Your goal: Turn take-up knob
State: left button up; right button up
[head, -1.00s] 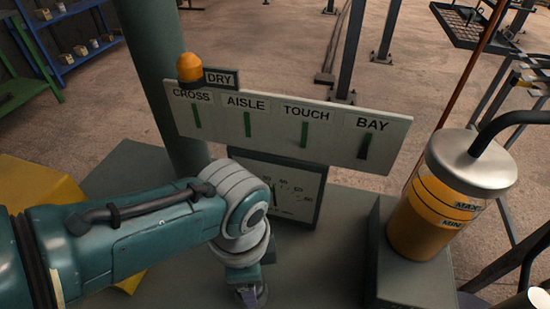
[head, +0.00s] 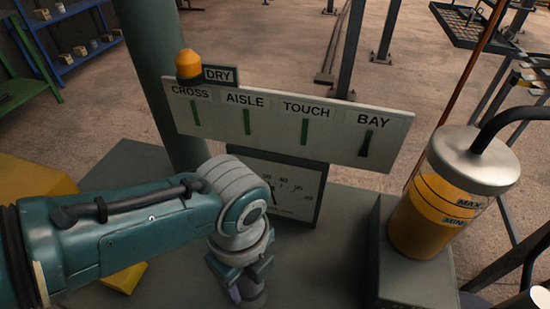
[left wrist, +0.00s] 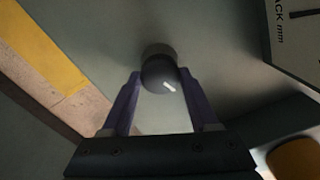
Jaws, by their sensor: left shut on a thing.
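The take-up knob (left wrist: 160,72) is a dark round knob with a short white mark in the left wrist view. The mark points to the lower right. My left gripper (head: 243,289) is low in the head view, its purple fingers pointing down beside the grey block's top. In the left wrist view the two fingers sit on either side of the knob and are shut on it. In the head view the gripper largely hides the knob. A dial gauge (head: 302,211) stands just behind my wrist, partly hidden by it. My right gripper is not in view.
A white panel (head: 335,139) labelled CROSS, AISLE, TOUCH and BAY stands behind the gauge, with an orange lamp (head: 189,64) marked DRY. A reservoir (head: 429,223) of amber fluid stands at the right. A green column (head: 160,65) rises behind the arm. A yellow block (head: 30,187) is at the left.

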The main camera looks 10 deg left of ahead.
aim_at(248, 281)
pick_arm(q)
jog(key=shift+m, duration=0.5)
jog(key=o, duration=1.4)
notch_tip(248, 281, up, 10)
jog(key=p, duration=0.4)
jog(key=shift+p, duration=0.3)
